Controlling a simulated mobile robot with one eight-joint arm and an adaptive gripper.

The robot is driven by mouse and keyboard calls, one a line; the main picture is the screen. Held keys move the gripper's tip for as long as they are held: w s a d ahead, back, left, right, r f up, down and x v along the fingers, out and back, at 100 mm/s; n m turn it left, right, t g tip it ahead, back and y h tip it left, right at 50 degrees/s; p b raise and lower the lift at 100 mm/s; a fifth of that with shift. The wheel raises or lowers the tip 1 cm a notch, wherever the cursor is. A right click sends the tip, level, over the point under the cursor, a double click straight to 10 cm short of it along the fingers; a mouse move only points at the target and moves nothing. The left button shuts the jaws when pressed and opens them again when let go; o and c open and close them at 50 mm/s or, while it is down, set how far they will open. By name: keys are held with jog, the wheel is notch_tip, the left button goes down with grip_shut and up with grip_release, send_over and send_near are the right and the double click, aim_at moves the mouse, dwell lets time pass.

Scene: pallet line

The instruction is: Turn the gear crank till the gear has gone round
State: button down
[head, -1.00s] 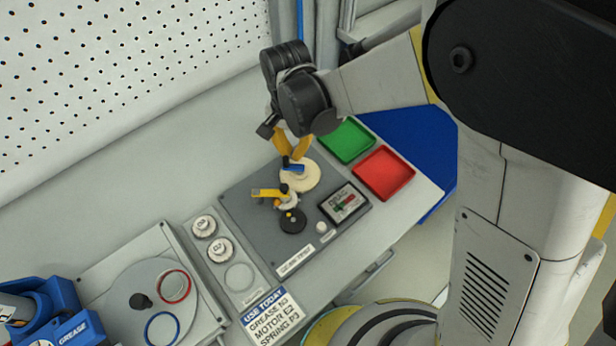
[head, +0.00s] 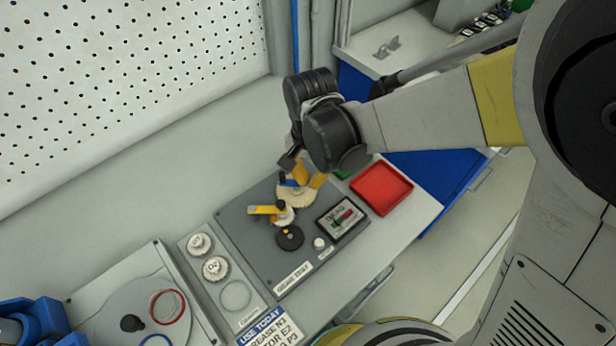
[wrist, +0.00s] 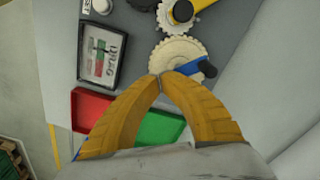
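The gear board (head: 245,225) is a dark grey plate. On it a large cream gear (head: 297,198) carries a blue bar with a black knob (wrist: 208,69). Beside it a smaller cream gear (wrist: 187,8) has a yellow arm (head: 262,210) with a black knob (wrist: 183,11). A black disc (head: 290,238) lies beyond the small gear. My gripper (wrist: 161,78) has its two yellow fingers meeting at the tips, with nothing seen between them. The tips are at the large gear's rim in the wrist view, beside the blue bar; I cannot tell whether they touch it.
A framed gauge (head: 340,216) and a white button (head: 319,243) are on the board. A red tray (head: 381,188) and a green tray (wrist: 160,127) lie close to my gripper. Two white knobs (head: 215,268) stand left of the board. The grey bench behind is clear.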

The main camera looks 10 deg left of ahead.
jog(key=shift+s+a, duration=0.1)
jog(key=shift+s, duration=0.2)
notch_tip(320, 180, up, 6)
jog(key=p, duration=0.4)
dwell(0.3)
dwell(0.4)
